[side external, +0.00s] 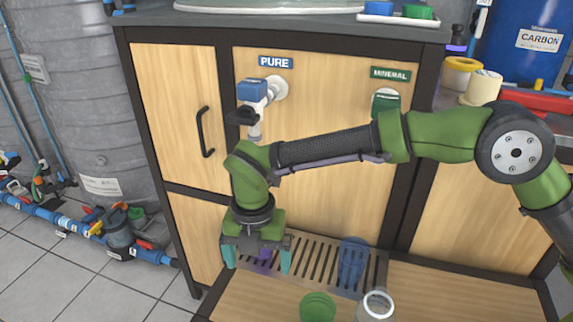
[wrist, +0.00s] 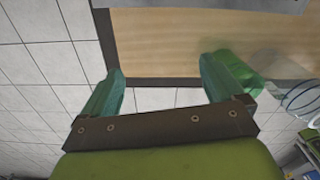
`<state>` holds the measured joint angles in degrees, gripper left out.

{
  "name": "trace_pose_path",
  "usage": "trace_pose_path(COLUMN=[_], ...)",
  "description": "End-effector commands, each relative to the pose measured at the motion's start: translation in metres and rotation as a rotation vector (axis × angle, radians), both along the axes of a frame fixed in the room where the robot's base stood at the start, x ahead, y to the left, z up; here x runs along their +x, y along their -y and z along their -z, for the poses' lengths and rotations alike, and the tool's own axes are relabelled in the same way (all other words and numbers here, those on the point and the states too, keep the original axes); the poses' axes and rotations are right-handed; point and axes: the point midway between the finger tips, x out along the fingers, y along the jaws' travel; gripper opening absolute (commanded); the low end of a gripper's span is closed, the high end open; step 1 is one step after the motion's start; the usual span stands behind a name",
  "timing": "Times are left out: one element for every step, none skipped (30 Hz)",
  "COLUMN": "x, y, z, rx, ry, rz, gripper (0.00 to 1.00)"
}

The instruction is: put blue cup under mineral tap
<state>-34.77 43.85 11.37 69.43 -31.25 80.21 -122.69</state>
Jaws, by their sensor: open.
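The blue cup (side external: 352,262) is translucent and stands upright on the slatted drip grate (side external: 315,258), to the right of my gripper in the side view. The mineral tap (side external: 386,100) is at the upper right under the "MINERAL" label (side external: 390,74); my arm hides most of it. My gripper (side external: 257,262) points down over the left part of the grate, below the pure tap (side external: 254,95). It is open, its teal fingers apart. In the wrist view my gripper (wrist: 164,88) has nothing between its fingers; the blue cup is not recognisable there.
A green cup (side external: 317,307) and a clear cup (side external: 377,304) stand on the wooden shelf in front of the grate. A purple item (side external: 263,262) shows between my fingers in the side view. Wooden shelf (side external: 450,292) to the right is clear.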

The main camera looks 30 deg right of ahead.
Motion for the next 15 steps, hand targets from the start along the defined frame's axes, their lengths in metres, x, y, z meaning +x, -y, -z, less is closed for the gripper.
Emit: trace_pose_path(x=[0.001, 0.002, 0.002, 0.002, 0.002, 0.002, 0.001, 0.001, 0.000, 0.000, 0.000, -0.001, -0.001, -0.002, -0.003], y=[0.003, 0.005, 0.007, 0.008, 0.010, 0.012, 0.014, 0.015, 0.018, 0.019, 0.021, 0.023, 0.025, 0.027, 0.029], z=[-0.011, -0.017, -0.025, -0.031, -0.037, -0.045, -0.050, -0.056, -0.064, -0.069, -0.075, -0.083, -0.089, -0.094, -0.102], rx=[0.003, 0.003, 0.003, 0.002, 0.002, 0.003, 0.002, 0.003, 0.001, 0.001, 0.000, 0.002, 0.001, 0.001, 0.001], ry=[0.004, 0.004, 0.006, 0.006, 0.006, 0.005, 0.005, 0.006, 0.006, 0.007, 0.007, 0.007, 0.008, 0.006, 0.008], rz=[0.039, 0.064, 0.097, 0.123, 0.147, 0.181, 0.206, 0.232, 0.268, 0.294, 0.322, 0.357, 0.385, 0.412, 0.447], gripper=[0.94, 0.94, 0.94, 0.94, 0.94, 0.94, 0.94, 0.94, 0.94, 0.94, 0.94, 0.94, 0.94, 0.94, 0.94])
